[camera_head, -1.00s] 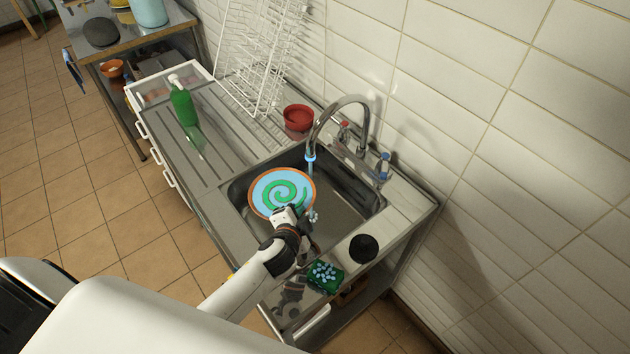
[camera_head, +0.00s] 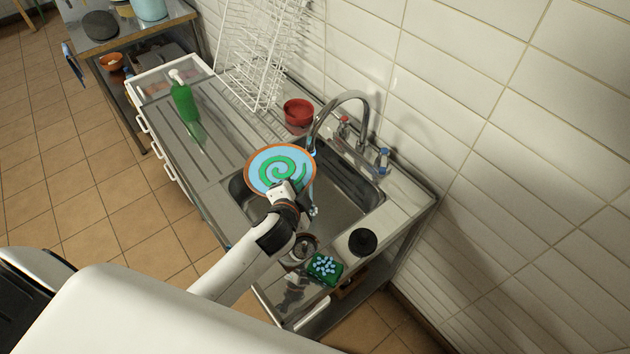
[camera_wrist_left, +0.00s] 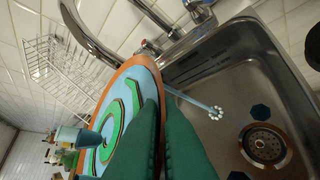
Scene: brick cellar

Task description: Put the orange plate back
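The orange plate (camera_head: 254,178) has an orange rim and a light blue face with a green spiral. It is held tilted above the sink (camera_head: 345,205), at its left side. My left gripper (camera_head: 282,190) is shut on the plate's near edge. In the left wrist view the green fingers (camera_wrist_left: 168,135) close on the plate (camera_wrist_left: 140,75) and hide part of it. The white wire dish rack (camera_head: 258,55) stands at the back of the drainboard, beyond the plate. My right gripper is not in view.
The curved tap (camera_head: 352,98) rises behind the sink, with water (camera_wrist_left: 195,102) running. A red bowl (camera_head: 298,113) sits beside the rack. A black round object (camera_head: 362,241) and green sponge (camera_head: 325,268) lie at the near right.

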